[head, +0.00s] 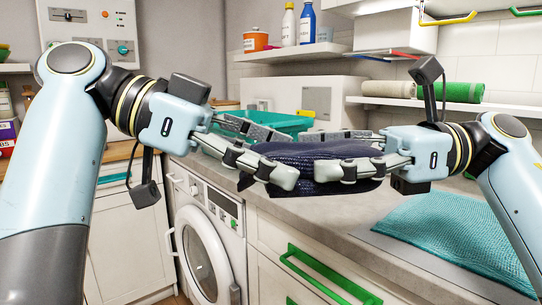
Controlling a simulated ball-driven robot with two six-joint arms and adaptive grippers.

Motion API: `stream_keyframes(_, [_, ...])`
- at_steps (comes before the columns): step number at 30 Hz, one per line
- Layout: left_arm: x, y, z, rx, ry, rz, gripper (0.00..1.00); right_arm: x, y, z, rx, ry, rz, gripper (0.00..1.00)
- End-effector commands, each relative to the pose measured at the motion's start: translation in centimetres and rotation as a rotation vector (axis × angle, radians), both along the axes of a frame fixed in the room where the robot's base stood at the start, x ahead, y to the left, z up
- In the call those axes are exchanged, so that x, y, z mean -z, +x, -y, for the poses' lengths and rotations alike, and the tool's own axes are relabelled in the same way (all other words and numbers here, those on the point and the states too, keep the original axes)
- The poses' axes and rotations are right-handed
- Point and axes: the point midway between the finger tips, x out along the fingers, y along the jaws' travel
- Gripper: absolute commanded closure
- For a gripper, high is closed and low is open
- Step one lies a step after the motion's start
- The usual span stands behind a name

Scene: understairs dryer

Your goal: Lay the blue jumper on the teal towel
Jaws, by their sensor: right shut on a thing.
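The dark blue jumper (308,188) is a folded bundle held above the worktop, in the middle of the head view. My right gripper (318,154) is shut on the jumper from the right, one finger behind it and one in front. My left gripper (290,156) is at the jumper's left end with its fingers spread, one on the far side and one on the near side; it looks open. The fingers hide part of the jumper. The teal towel (455,235) lies flat on the worktop at the lower right, below my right arm, its top bare.
A teal basket (285,122) stands behind the grippers. A white washing machine (205,235) and a drawer with a green handle (315,275) are under the worktop (300,208). A shelf at the right holds a rolled green towel (460,92). Worktop between jumper and towel is clear.

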Motion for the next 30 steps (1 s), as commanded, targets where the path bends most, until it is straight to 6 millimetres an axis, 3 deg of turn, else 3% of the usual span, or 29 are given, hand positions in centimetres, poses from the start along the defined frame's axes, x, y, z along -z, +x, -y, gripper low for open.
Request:
stream_keyframes(1, [0.0, 0.0, 0.0, -0.001, 0.0, 0.0, 0.35, 0.0, 0.0, 0.0, -0.002, 0.001, 0.001, 0.77])
stream_keyframes(11, [0.0, 0.1, 0.0, -0.005, 0.0, 0.0, 0.77, -0.1, -0.2, 0.0, -0.007, 0.001, 0.002, 0.77])
stream_keyframes(12, [-0.1, 0.2, 0.0, -0.006, -0.001, 0.001, 0.77, -0.1, -0.2, 0.0, -0.008, 0.001, 0.002, 0.37])
stream_keyframes(18, [-0.1, 0.2, 0.0, -0.006, -0.002, 0.001, 0.77, 0.0, -0.2, 0.0, -0.007, 0.001, 0.002, 0.11])
stream_keyframes(26, [-0.1, 0.1, 0.0, -0.003, -0.001, 0.0, 0.77, 0.0, -0.1, 0.0, -0.003, 0.0, 0.001, 0.1])
stream_keyframes(30, [-0.1, 0.1, 0.0, -0.002, -0.001, 0.001, 0.77, 0.0, 0.0, 1.1, -0.002, -0.003, 0.0, 0.1])
